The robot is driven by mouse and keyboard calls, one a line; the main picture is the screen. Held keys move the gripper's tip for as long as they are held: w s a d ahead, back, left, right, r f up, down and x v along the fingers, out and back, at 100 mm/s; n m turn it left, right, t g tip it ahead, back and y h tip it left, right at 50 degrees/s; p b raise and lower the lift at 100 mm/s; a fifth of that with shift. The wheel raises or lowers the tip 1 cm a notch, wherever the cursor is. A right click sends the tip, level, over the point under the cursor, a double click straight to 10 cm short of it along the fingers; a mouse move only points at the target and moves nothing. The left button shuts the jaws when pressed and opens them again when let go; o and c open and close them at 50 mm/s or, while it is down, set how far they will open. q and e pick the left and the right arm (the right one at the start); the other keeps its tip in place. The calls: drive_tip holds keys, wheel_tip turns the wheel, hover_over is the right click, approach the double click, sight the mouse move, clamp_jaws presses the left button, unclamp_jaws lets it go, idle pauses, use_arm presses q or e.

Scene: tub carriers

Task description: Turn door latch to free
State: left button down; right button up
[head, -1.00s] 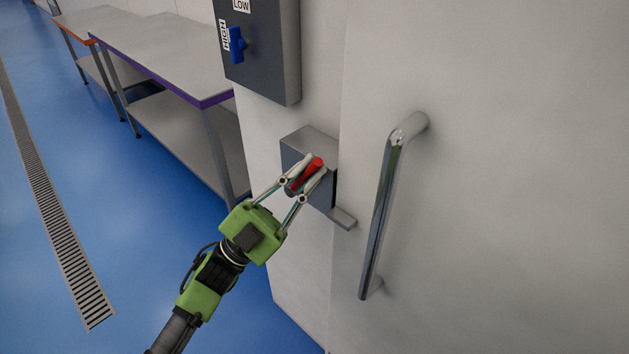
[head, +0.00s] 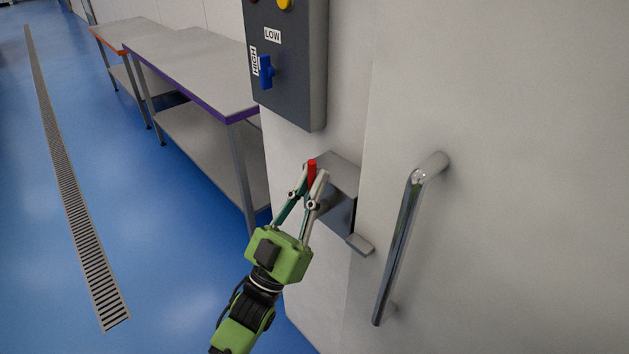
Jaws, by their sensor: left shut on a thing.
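The door latch is a grey metal box (head: 344,205) on the wall beside the door edge. Its red handle (head: 312,172) stands nearly upright in the picture. A flat metal tab (head: 360,244) sticks out at the lower right of the box, towards the door (head: 500,200). My left gripper (head: 312,180) is shut on the red handle, one finger on each side; the fingers hide its lower part and some of the box front. My right gripper is out of view.
A long chrome pull handle (head: 402,235) stands out from the door, right of the latch. A dark control box (head: 290,85) with a blue switch (head: 267,72) hangs above. Steel tables (head: 195,70) stand behind on the left. The blue floor (head: 170,270) at left is open.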

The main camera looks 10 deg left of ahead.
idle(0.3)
use_arm(q)
drive_tip(key=c, duration=2.4)
unclamp_jaws()
drive_tip(key=shift+a, duration=0.1)
drive_tip(key=shift+o, duration=0.2)
drive_tip(key=v, duration=1.2)
